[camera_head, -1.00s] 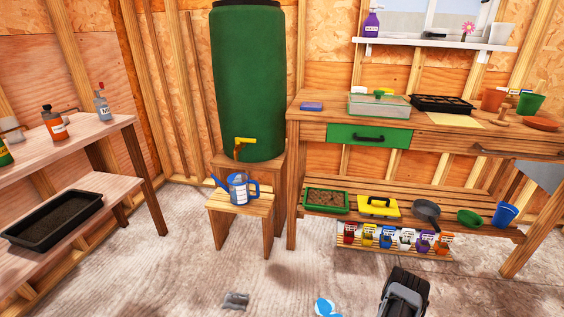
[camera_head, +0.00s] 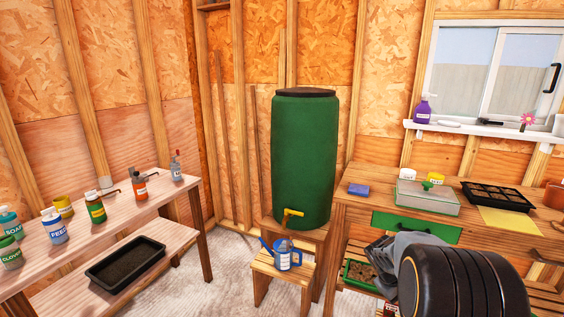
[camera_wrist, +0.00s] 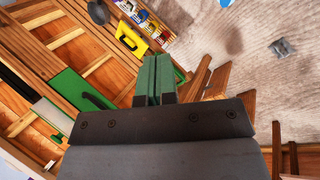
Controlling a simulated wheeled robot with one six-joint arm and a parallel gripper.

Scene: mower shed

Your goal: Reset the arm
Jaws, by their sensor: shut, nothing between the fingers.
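My gripper (camera_wrist: 158,62) shows in the wrist view, with its two green fingers pressed together and nothing between them. It hangs in free air; behind it are the bench with the green drawer front (camera_wrist: 82,100) and the shed floor. In the head view my arm (camera_head: 455,282) fills the lower right as a dark rounded link with a grey part beside it. It covers part of the workbench (camera_head: 352,207) front and lower shelf. My fingertips cannot be made out in the head view.
A green water barrel (camera_head: 304,160) stands in the corner, with a blue watering can (camera_head: 283,260) on a stool before it. A side table (camera_head: 150,203) with bottles is at left. The workbench at right bears a clear-lidded tray (camera_head: 428,198) and a black seed tray (camera_head: 497,196).

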